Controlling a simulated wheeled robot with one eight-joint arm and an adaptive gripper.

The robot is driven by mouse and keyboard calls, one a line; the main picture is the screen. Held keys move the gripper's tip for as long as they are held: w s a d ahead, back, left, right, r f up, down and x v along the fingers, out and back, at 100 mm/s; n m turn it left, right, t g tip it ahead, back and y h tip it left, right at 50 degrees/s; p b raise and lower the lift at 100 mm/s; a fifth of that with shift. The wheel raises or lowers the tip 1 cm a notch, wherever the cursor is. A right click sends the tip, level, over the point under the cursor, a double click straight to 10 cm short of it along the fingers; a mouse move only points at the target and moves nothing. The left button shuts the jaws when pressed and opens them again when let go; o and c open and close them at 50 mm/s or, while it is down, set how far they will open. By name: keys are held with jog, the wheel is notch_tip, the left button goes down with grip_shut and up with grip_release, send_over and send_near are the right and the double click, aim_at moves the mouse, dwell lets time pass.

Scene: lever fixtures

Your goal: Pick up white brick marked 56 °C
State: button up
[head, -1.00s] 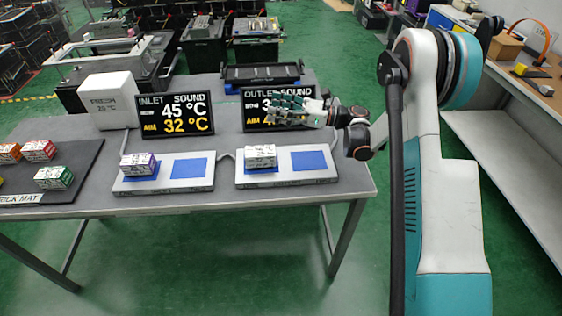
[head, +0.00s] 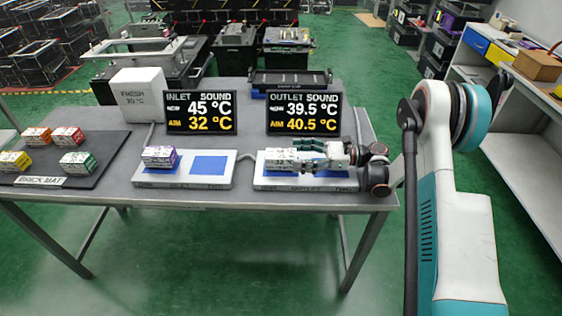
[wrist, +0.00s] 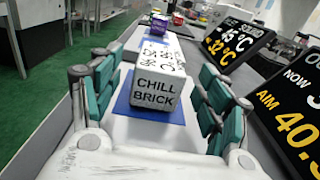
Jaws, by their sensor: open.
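A white brick (head: 280,159) sits on the left blue square of the right-hand white plate (head: 335,184), under the outlet display. In the wrist view the white brick (wrist: 155,95) has "CHILL BRICK" on its near face; the marking on its top is too small to read surely. My gripper (head: 315,155) is low over this plate, at the brick's right side. In the wrist view my gripper (wrist: 160,74) is open, with green-padded fingers left and right of the brick and apart from it.
The outlet display (head: 304,113) reads 39.5 °C, aim 40.5 °C; it stands close behind. A purple-ended brick (head: 160,157) sits on the left-hand plate (head: 183,183). Several coloured bricks lie on the dark mat (head: 105,160). A white box (head: 139,95) stands behind.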

aim_at(281, 153)
jog(key=a+b, duration=0.2)
jog(key=a, duration=0.4)
jog(key=shift+w, duration=0.15)
jog(key=c, duration=1.5)
jog(key=shift+r, duration=0.2)
